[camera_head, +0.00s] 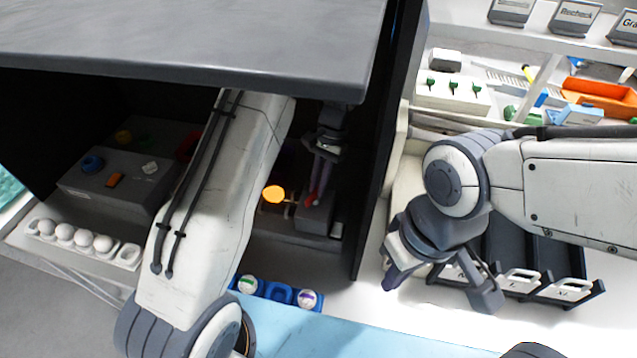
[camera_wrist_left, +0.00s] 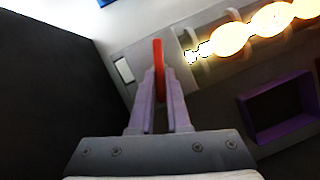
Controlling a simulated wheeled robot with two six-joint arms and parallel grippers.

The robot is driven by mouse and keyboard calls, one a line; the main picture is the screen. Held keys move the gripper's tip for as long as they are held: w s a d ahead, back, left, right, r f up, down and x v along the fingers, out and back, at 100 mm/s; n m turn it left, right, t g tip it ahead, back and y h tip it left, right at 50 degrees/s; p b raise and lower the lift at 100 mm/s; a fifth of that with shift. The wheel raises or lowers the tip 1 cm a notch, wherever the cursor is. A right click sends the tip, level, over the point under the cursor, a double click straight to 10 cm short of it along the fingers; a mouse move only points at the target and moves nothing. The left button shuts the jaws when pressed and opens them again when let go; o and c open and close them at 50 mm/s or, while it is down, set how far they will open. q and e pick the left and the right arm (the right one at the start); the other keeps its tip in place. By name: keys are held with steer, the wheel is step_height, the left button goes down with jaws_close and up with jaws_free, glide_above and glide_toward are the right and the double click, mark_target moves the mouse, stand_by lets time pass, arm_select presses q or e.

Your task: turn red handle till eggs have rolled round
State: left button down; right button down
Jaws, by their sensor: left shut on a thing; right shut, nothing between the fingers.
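The red handle (camera_wrist_left: 159,70) stands between the fingers of my left gripper (camera_wrist_left: 160,95) in the left wrist view. That gripper is shut on it. In the head view my left gripper (camera_head: 322,165) is inside the dark cabinet, with the red handle (camera_head: 312,197) just below it on a grey block. Glowing orange eggs (camera_wrist_left: 232,38) lie in a row beside the handle in the left wrist view. In the head view one glowing egg (camera_head: 273,194) shows; my left arm hides the others. My right gripper (camera_head: 437,290) is shut and empty, outside the cabinet at the right.
A tray of white eggs (camera_head: 130,258) stands at the left. A grey control box (camera_head: 140,190) with knobs is inside the cabinet. A blue holder (camera_head: 280,294) with marked eggs lies in front. Black bins (camera_head: 560,270) stand at the right. The cabinet's top (camera_head: 200,50) overhangs my left arm.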

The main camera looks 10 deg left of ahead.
arm_select(q)
steer(key=shift+w, duration=0.1)
steer(key=c, duration=0.9)
jaws_free()
steer(key=shift+b+v, duration=1.2)
steer(key=shift+v, duration=4)
steer(key=shift+r, duration=0.1)
